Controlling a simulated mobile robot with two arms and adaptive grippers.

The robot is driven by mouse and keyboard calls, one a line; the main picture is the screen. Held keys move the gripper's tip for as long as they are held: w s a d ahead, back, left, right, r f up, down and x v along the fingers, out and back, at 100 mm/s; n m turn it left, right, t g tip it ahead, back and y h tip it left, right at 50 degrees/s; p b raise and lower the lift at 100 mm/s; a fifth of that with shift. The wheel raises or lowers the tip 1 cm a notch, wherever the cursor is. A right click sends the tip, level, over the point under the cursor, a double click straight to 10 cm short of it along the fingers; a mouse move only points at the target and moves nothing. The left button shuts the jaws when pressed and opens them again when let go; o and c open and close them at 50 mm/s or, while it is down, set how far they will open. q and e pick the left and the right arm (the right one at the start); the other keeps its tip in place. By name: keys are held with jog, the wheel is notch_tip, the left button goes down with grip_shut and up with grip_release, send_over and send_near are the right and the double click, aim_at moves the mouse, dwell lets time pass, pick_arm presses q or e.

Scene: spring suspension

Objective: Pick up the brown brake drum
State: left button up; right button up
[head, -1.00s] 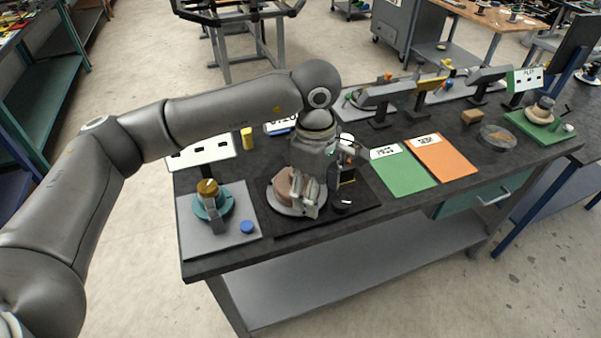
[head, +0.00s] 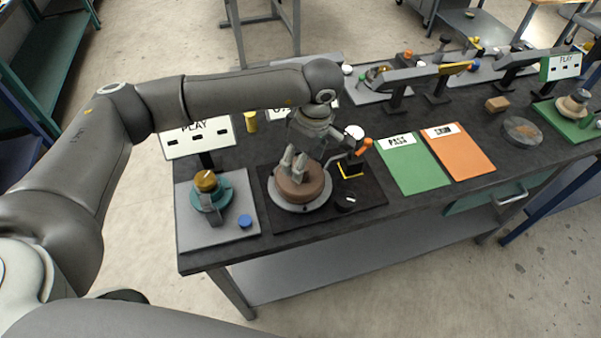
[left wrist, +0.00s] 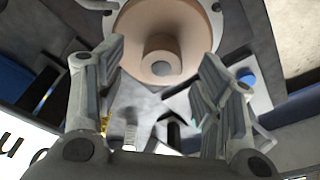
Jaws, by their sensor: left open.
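The brown brake drum (head: 303,190) sits on a round grey plate (head: 279,205) on a black mat on the workbench. In the left wrist view the drum (left wrist: 135,55) shows at the top, with a raised hub and a grey centre. My left gripper (head: 293,163) is over the back part of the drum, fingers pointing down. In the left wrist view my left gripper (left wrist: 165,85) is open with nothing between its fingers. I cannot tell if the fingers touch the drum. My right gripper is not in view.
A teal fixture with a brass top (head: 208,193) stands on a grey plate at the left, with a blue cap (head: 245,221). An orange-tipped device (head: 362,148) stands close right of the drum. Green (head: 415,165) and orange (head: 459,153) mats lie further right.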

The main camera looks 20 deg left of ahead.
pick_arm(q)
jog(key=shift+a+f+p, duration=0.2)
jog(key=shift+f+p, duration=0.05)
jog(key=shift+f, duration=0.25)
jog(key=shift+a+f+p, duration=0.15)
jog(key=shift+f+p, duration=0.1)
jog(key=shift+f, duration=0.65)
jog(key=shift+a+f, duration=0.1)
jog(key=shift+f, duration=0.05)
jog(key=shift+c, duration=2.3)
jog(key=c, duration=0.5)
grip_shut()
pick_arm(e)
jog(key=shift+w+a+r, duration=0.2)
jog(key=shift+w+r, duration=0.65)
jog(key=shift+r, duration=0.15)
